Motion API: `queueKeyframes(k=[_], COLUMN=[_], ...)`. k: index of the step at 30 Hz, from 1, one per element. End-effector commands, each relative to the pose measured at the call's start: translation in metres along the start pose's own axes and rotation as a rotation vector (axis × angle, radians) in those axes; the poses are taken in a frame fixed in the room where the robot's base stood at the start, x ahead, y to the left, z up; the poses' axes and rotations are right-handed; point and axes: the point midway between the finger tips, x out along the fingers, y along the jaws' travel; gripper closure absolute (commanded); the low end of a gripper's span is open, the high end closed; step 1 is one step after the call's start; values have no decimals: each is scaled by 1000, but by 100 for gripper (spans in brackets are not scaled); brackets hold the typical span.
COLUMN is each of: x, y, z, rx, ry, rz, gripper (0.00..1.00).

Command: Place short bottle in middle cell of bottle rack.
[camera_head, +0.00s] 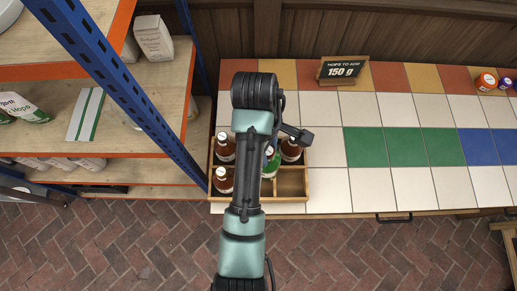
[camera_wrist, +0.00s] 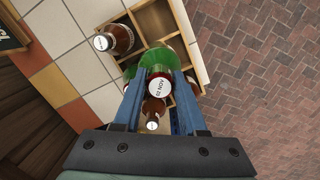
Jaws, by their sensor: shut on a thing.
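The green bottle with a red neck (camera_wrist: 160,88) is between the blue fingers of my gripper (camera_wrist: 158,105), which is shut on it. In the head view the green bottle (camera_head: 271,163) shows partly beside my arm, over the middle of the wooden bottle rack (camera_head: 307,165). Whether its base is inside a cell or above it I cannot tell. Brown bottles stand in the rack at back left (camera_head: 225,147), front left (camera_head: 223,180) and back right (camera_head: 291,148). The front right cell is empty. My arm hides much of the middle column and my gripper in the head view.
The rack stands on a tiled counter (camera_head: 375,183), with free tiles to its right. A shelf with a blue post (camera_head: 120,80) is close on the left.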

Motion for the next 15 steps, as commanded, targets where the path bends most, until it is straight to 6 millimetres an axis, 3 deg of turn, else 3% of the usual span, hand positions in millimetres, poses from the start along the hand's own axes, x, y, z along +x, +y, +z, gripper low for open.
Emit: queueKeyframes(k=[7, 15], x=[-7, -7], y=[0, -14], z=[4, 1], rx=[-259, -536], ry=[-8, -5], rz=[43, 61], gripper=[100, 100])
